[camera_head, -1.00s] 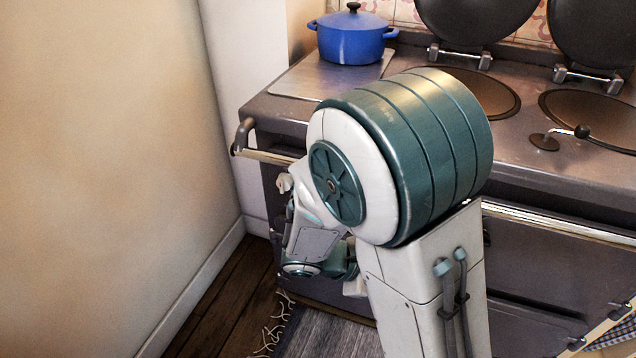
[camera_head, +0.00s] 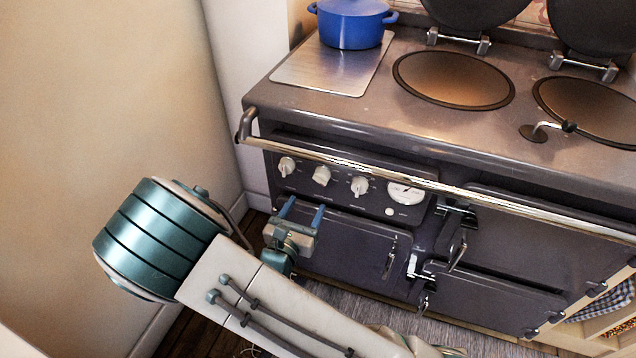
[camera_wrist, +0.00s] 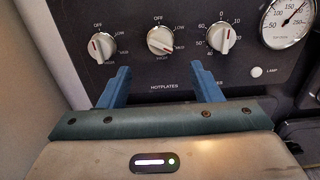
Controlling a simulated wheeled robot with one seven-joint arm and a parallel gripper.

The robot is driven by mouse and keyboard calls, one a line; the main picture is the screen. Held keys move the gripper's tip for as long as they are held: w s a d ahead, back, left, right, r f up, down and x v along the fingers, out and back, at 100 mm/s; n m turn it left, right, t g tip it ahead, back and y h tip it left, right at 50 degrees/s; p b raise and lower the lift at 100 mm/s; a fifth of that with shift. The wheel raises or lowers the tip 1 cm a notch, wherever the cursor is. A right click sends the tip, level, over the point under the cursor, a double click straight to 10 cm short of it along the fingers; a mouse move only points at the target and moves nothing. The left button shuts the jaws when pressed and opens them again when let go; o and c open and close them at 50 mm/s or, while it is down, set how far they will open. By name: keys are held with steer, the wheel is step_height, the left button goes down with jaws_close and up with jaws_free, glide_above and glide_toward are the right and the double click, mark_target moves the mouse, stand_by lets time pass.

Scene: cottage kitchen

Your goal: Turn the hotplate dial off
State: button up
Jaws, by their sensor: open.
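My gripper (camera_wrist: 160,68) is open and empty. Its two blue fingers point at the panel, one each side of and below the dial, apart from it. In the head view my gripper (camera_head: 302,210) is just below the knobs.
A similar knob (camera_wrist: 101,47) is to the left, a numbered timer knob (camera_wrist: 221,38) to the right, then a round gauge (camera_wrist: 288,24) and a lamp (camera_wrist: 257,72). A chrome rail (camera_head: 340,160) runs above the panel. A blue pot (camera_head: 350,25) stands on top. A wall is left.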

mark_target(319, 182)
steer(key=x, duration=0.9)
steer(key=shift+w+b, duration=0.1)
steer(key=shift+b, duration=0.25)
steer(key=c, duration=1)
